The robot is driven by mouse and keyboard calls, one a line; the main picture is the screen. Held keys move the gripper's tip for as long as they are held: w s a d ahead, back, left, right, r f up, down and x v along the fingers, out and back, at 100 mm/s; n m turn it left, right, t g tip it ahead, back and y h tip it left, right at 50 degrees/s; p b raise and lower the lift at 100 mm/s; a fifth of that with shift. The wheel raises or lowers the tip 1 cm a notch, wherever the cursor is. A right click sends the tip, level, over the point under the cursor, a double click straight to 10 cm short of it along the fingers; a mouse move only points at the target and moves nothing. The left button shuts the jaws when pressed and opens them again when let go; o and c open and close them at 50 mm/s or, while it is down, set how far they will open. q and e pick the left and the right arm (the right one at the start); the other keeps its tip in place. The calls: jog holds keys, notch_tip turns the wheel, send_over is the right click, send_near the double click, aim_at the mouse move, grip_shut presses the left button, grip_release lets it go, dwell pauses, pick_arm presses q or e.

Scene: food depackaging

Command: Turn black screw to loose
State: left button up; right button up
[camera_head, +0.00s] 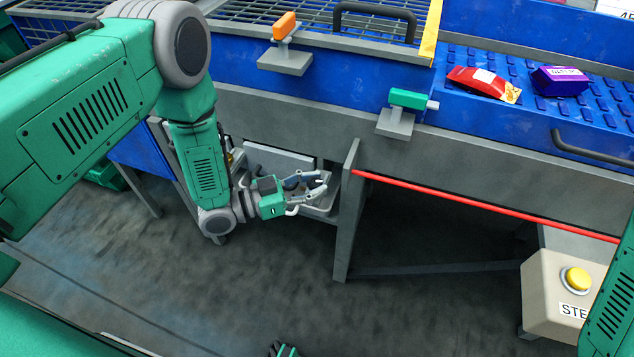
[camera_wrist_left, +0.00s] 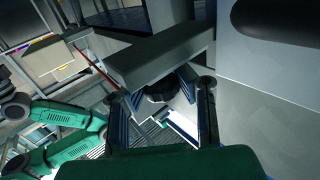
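The black screw (camera_wrist_left: 160,90) looks like a dark round knob under a grey bar in the left wrist view, partly hidden by that bar. My left gripper (camera_wrist_left: 162,101) is open, with one finger on each side of the screw. I cannot tell whether the fingers touch it. In the head view my left gripper (camera_head: 318,187) is under the conveyor's edge, beside a grey upright, and the screw cannot be made out there. At the bottom edge of the head view a small green and dark part (camera_head: 284,350) may be my right gripper; its fingers cannot be made out.
The grey upright (camera_head: 347,215) stands just right of the left gripper. A red rod (camera_head: 480,205) runs right from it. A box with a yellow button (camera_head: 576,280) stands at lower right. Red (camera_head: 483,82) and purple (camera_head: 560,81) packages lie on the blue conveyor. Floor is clear below.

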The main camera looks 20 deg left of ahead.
pick_arm(q)
jog(key=o, duration=0.5)
jog(key=shift+s+a+f, duration=0.15)
jog(key=shift+a, duration=0.15)
jog(key=shift+o, duration=0.2)
jog(key=shift+a, duration=0.1)
jog(key=v, duration=1.2)
